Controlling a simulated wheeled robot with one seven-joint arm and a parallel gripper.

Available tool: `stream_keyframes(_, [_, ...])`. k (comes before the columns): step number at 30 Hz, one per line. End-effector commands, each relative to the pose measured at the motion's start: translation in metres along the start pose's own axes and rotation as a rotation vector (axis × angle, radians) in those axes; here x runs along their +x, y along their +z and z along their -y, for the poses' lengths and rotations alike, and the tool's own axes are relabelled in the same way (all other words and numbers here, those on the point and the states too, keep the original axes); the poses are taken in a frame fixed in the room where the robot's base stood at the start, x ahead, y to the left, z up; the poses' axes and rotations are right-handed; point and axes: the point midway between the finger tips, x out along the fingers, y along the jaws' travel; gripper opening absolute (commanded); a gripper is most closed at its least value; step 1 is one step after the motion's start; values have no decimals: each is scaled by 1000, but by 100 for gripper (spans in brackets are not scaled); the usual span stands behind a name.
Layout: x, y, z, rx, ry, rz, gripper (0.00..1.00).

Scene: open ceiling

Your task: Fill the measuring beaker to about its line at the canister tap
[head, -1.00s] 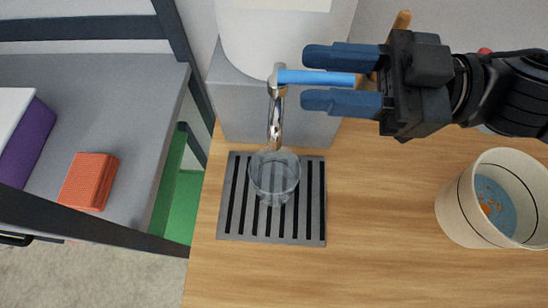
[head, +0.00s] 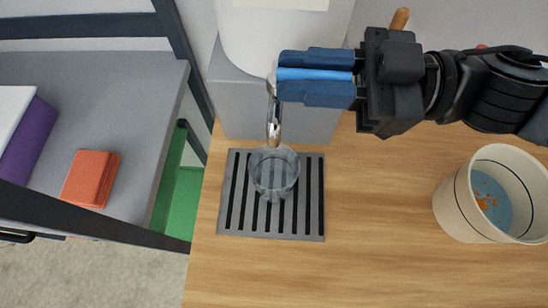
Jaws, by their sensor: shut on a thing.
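The clear measuring beaker (head: 274,174) stands upright on the slotted drip tray (head: 312,222), under the metal tap spout (head: 274,125). I cannot make out its line or any water in it. The white canister (head: 283,30) stands behind on a grey block. My gripper (head: 282,78) comes in from the right, above and behind the beaker. It is shut on the blue tap handle (head: 315,74), with one finger on either side of it. No stream shows clearly between spout and beaker.
A cream bucket (head: 452,210) with a blue and orange inside stands at the right. At the left, a grey shelf (head: 120,85) holds an orange block (head: 90,178) and a purple book (head: 30,140). The wooden tabletop in front of the tray is clear.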

Motion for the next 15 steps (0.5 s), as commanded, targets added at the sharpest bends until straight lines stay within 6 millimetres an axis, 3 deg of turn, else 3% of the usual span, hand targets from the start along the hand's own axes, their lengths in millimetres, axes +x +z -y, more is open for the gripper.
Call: stream_keyframes(15, [-1,-1,-4,-3,36,6,0])
